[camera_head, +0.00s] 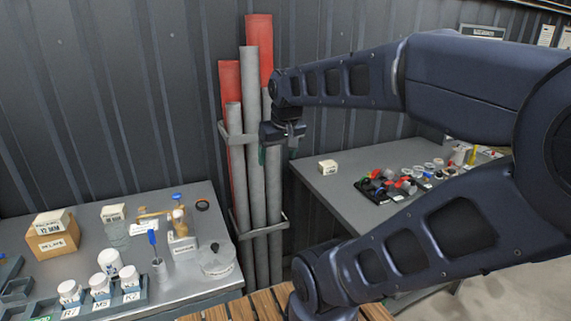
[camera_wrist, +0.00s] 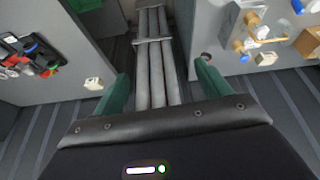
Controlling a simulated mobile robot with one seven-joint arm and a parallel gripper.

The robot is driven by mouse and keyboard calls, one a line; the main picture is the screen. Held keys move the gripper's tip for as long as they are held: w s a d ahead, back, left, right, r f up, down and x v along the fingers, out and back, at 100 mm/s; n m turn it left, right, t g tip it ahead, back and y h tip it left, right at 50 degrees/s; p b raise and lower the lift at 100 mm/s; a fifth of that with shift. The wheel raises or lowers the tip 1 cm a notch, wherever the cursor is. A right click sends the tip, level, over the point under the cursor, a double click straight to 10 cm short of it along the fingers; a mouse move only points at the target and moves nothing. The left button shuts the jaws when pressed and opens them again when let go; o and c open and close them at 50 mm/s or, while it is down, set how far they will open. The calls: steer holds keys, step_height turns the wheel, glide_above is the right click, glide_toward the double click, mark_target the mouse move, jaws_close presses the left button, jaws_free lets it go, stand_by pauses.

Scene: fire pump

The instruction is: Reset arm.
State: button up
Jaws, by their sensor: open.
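My gripper (camera_head: 277,150) hangs at the end of my arm in the head view, in front of the rack of pipes and above the gap between two grey tables. In the wrist view its two green fingers (camera_wrist: 157,92) are spread wide apart. It is open and nothing is between the fingers. The grey pipes (camera_wrist: 157,60) show beyond the fingers, apart from them as far as I can tell. My arm reaches in from the right, bent at the elbow, and covers part of the right table.
Grey and red pipes (camera_head: 252,170) stand in a wall rack. The left table (camera_head: 190,274) holds white jars, boxes, a brass fitting and a clear dish. The right table (camera_head: 328,187) holds a small box (camera_head: 327,167) and a dark tray of fittings. A wooden slatted surface (camera_head: 240,308) lies in front.

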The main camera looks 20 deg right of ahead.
steer(key=s+f, duration=0.1)
steer(key=s+d+f, duration=0.1)
steer(key=shift+s+m, duration=0.3)
steer(key=shift+m, duration=0.1)
